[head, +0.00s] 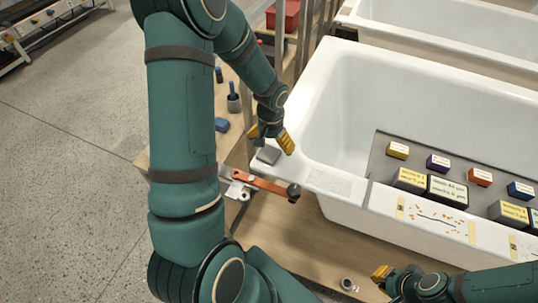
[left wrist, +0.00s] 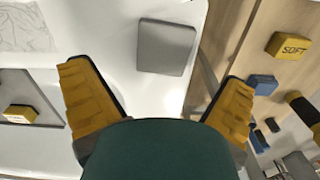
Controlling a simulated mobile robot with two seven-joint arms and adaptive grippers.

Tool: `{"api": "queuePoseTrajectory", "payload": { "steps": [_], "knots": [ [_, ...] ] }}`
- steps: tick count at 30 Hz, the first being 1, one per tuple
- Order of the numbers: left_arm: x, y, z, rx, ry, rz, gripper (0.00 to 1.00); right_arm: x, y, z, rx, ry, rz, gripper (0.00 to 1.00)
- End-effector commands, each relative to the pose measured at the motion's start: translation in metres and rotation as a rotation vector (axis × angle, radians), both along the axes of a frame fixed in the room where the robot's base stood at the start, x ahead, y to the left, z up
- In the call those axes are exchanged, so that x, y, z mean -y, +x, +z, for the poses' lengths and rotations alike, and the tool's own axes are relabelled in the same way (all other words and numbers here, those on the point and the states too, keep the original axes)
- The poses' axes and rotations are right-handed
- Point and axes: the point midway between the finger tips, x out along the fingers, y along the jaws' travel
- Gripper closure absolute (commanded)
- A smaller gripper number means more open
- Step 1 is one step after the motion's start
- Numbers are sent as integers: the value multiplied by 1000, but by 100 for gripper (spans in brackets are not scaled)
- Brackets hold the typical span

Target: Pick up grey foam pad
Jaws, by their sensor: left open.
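The grey foam pad (head: 268,155) is a small flat square lying on the white bathtub's rim at its left corner. In the left wrist view the pad (left wrist: 166,47) lies flat, ahead of the fingertips and roughly between their lines. My left gripper (head: 271,139) is open and empty, just above and beside the pad. Its two yellow fingers (left wrist: 157,72) are spread wide in the left wrist view, with the pad not between them. My right gripper (head: 381,274) is low in the head view, in front of the tub, and its opening is unclear.
The white bathtub (head: 330,100) holds a grey tray (head: 375,165) with several coloured blocks. An orange-handled tool (head: 262,184) lies left of the tub. A yellow SOFT block (left wrist: 288,46) and a blue block (left wrist: 262,84) are on the wooden bench. A second tub stands behind.

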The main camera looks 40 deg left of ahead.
Motion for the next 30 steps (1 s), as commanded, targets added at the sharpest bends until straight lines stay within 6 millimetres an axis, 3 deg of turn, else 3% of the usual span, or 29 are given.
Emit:
{"api": "queuePoseTrajectory", "payload": {
  "steps": [9,17,20,22,30],
  "knots": [
    [-4,0,-44,-4,-2,-1,0,0,0,-11,0,0,2,100],
    [-4,1,-47,0,0,-1,0,0,0,-11,1,0,2,100],
    [-4,1,-47,0,0,-1,28,0,0,-11,1,0,2,100],
    [-4,1,-47,0,0,-1,53,0,0,-11,1,0,2,100],
    [-4,1,-47,0,0,-1,54,0,0,-11,1,0,2,100]
  ]
}}
